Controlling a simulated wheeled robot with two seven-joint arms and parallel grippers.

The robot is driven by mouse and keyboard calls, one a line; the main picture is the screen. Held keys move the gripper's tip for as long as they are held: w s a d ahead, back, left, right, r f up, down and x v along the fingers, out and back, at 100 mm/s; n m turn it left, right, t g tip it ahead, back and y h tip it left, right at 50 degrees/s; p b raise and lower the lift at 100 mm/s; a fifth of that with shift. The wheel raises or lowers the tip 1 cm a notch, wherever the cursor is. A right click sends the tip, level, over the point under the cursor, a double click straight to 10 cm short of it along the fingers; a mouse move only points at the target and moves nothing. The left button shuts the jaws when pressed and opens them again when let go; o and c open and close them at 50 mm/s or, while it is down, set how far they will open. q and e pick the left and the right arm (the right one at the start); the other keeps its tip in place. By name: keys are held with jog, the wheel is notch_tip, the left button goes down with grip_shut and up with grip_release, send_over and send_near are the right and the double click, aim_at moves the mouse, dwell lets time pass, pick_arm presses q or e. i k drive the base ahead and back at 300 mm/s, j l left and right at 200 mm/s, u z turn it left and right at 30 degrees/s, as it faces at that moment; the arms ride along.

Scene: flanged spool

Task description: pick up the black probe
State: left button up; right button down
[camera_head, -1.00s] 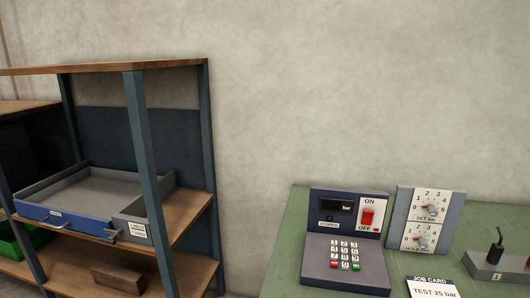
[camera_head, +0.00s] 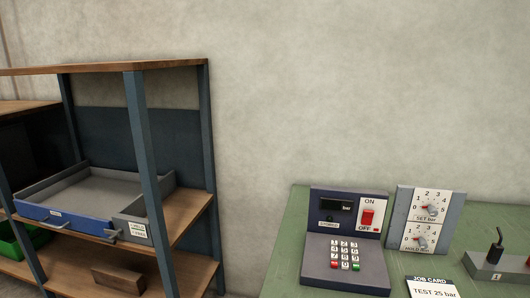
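A small black upright thing (camera_head: 499,240), which looks like the black probe, stands in a grey block (camera_head: 484,268) at the right edge of the camera_head view. The block bears a label that looks like "1" and is partly cut off by the picture's edge. Neither of my grippers shows in this view.
A green bench (camera_head: 292,240) carries a keypad console (camera_head: 345,262) with a red switch, a panel with two dials (camera_head: 424,218) and a job card (camera_head: 432,288) reading "TEST 25 bar". At left, a shelf unit (camera_head: 146,150) holds a blue-fronted tray (camera_head: 75,222).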

aim_at(494, 256)
jog(key=z, duration=1.5)
jog(key=i+l, duration=0.25)
jog(key=l, duration=0.15)
jog(key=i+l, duration=0.2)
jog(key=l, duration=0.2)
